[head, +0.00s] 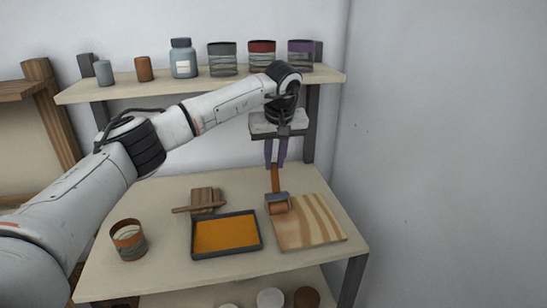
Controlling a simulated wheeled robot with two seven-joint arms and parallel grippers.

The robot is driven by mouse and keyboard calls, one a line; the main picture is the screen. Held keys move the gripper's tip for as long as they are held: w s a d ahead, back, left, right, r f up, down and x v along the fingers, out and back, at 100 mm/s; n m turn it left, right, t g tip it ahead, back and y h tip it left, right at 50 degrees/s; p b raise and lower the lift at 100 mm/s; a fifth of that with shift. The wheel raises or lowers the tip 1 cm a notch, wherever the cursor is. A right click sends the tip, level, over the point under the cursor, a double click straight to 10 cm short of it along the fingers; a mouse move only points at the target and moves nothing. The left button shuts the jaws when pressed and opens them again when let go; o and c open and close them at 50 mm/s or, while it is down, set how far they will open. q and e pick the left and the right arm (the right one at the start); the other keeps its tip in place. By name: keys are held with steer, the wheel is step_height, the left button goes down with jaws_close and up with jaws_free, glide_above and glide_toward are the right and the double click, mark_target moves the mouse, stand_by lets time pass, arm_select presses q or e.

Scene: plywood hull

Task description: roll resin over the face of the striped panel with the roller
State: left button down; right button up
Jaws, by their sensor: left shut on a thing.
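The striped panel (312,225) is a light wooden board with darker stripes, lying flat on the right part of the bench top. My left gripper (275,163) points down and is shut on the orange-brown handle of the roller (277,202). The roller's head is at the panel's upper left corner; I cannot tell whether it touches the face. A dark tray of orange resin (226,235) sits just left of the panel. My right gripper is not in view.
A wooden block with a handle (204,199) lies behind the tray. A striped can (128,239) stands at the bench's left. A shelf (140,86) above holds several jars and cups, including a grey-blue bottle (183,60). A wall (440,150) closes the right side.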

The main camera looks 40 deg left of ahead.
arm_select(q)
steer(key=shift+s+d, duration=3.6)
steer(key=shift+d, duration=0.6)
steer(key=w+a, duration=0.9)
steer(key=a, duration=0.2)
steer(key=shift+w, duration=0.3)
steer(key=shift+a+r, duration=0.1)
steer(key=shift+r, duration=0.05)
